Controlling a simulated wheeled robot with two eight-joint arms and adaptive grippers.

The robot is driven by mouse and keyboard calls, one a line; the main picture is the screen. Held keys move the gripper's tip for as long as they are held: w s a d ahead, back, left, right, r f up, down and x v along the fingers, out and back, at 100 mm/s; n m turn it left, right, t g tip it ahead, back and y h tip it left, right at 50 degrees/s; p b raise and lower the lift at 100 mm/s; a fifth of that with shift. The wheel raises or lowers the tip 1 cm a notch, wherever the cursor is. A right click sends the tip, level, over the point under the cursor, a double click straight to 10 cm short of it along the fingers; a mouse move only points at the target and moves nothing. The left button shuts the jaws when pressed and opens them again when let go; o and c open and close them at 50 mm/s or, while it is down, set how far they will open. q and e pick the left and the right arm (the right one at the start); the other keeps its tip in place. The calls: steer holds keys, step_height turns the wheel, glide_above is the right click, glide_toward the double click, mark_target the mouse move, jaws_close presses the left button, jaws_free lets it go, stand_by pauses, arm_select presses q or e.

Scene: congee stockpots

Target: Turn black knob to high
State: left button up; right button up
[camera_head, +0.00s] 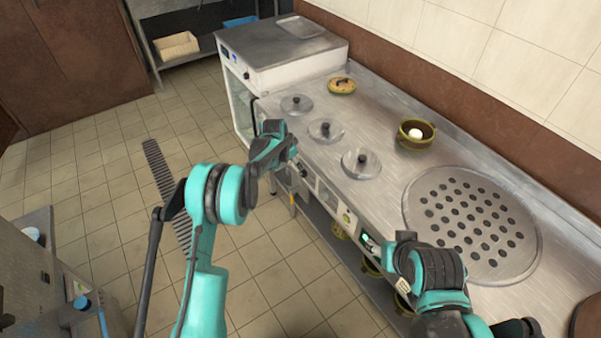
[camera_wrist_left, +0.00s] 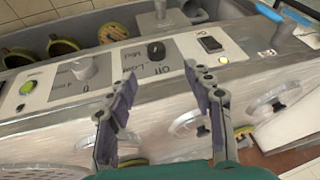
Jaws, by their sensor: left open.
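The black knob (camera_wrist_left: 156,50) sits on a light control panel (camera_wrist_left: 130,65) in the left wrist view. Printed marks "Off", "Low" and "Mid" surround it, upside down in this view. My left gripper (camera_wrist_left: 159,76) is open and empty, with its fingers spread. The knob shows just past the fingertips, roughly between them, and looks apart from both. In the head view my left gripper (camera_head: 284,152) is beside the counter's front edge, near the panel. I cannot clearly make out the knob there. My right gripper (camera_head: 398,262) is by the counter's front edge; its fingers are not clear.
A pale knob (camera_wrist_left: 83,68), a lit green button (camera_wrist_left: 27,87) and a dark rocker switch (camera_wrist_left: 210,43) share the panel. Lidded pots (camera_head: 361,163) are set in the steel counter (camera_head: 385,120). A green bowl (camera_head: 415,132) stands behind.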

arm_select(q)
glide_toward(301, 173)
step_height(301, 173, down, 2)
steer(key=shift+m, duration=0.4)
steer(key=b+x, duration=0.1)
steer(key=x, duration=0.1)
steer(key=b+x, duration=0.1)
steer(key=x, duration=0.2)
steer(key=b+x, duration=0.1)
steer(key=x, duration=0.2)
steer(key=shift+w+d+r, duration=0.15)
steer(key=shift+w+r, duration=0.05)
steer(key=shift+w, duration=0.1)
steer(key=c, duration=1.2)
